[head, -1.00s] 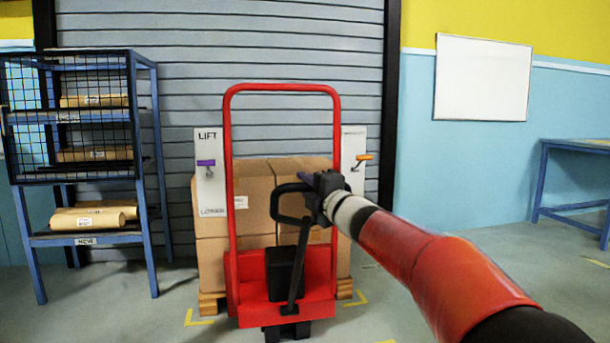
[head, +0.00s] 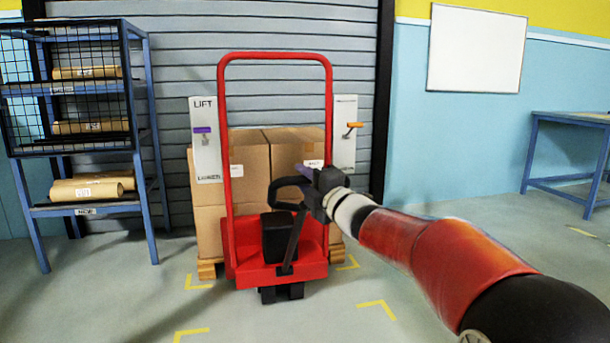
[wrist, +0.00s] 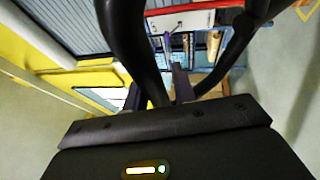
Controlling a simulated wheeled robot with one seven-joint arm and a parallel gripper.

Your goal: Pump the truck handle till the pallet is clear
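The red pallet truck (head: 275,272) stands in front of a wooden pallet (head: 207,268) stacked with cardboard boxes (head: 297,150). The truck's black looped handle (head: 276,190) leans toward me on its shaft. My gripper (head: 318,186) is at the right side of the loop and appears shut on it; its fingertips are hard to make out. In the wrist view the black handle (wrist: 128,45) curves close in front of my palm. The pallet is mostly hidden by the truck, and I cannot tell whether it is off the floor.
A white board marked LIFT and LOWER (head: 206,155) has a purple lever; another board (head: 344,112) has an orange lever. A blue rack (head: 150,130) with paper rolls is left, a blue table (head: 560,118) right. Yellow floor marks (head: 377,304) surround open floor.

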